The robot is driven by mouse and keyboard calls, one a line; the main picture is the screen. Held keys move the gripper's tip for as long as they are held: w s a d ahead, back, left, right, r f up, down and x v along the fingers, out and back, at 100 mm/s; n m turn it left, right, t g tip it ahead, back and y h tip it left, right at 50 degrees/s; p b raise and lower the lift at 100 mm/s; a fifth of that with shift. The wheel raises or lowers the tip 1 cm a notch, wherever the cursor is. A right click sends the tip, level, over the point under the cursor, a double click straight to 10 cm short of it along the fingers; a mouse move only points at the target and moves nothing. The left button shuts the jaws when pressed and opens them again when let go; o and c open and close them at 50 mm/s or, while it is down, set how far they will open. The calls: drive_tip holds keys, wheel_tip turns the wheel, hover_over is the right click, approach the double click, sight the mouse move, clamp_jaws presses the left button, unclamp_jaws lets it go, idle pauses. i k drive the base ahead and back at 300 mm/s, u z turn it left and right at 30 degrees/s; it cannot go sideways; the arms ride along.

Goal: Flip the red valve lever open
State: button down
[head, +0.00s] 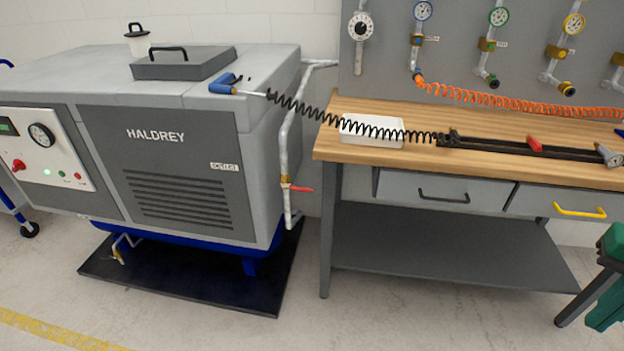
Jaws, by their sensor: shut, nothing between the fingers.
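The red valve lever (303,189) sits on a brass-coloured valve (285,183) low on the pale vertical pipe (284,150) between the compressor and the workbench. The lever sticks out to the right, roughly horizontal and across the pipe. Nothing touches it. My gripper is not in this view, so its place relative to the lever does not show.
The grey compressor (190,140) stands left of the pipe on a black mat (255,290). The workbench (330,145) stands to the right. A black coiled hose (305,112) spans the gap above the lever. The floor in front is clear. A green object (607,300) stands at right.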

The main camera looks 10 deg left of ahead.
sight(302, 189)
drive_tip(key=u, duration=0.05)
drive_tip(key=i, duration=1.15)
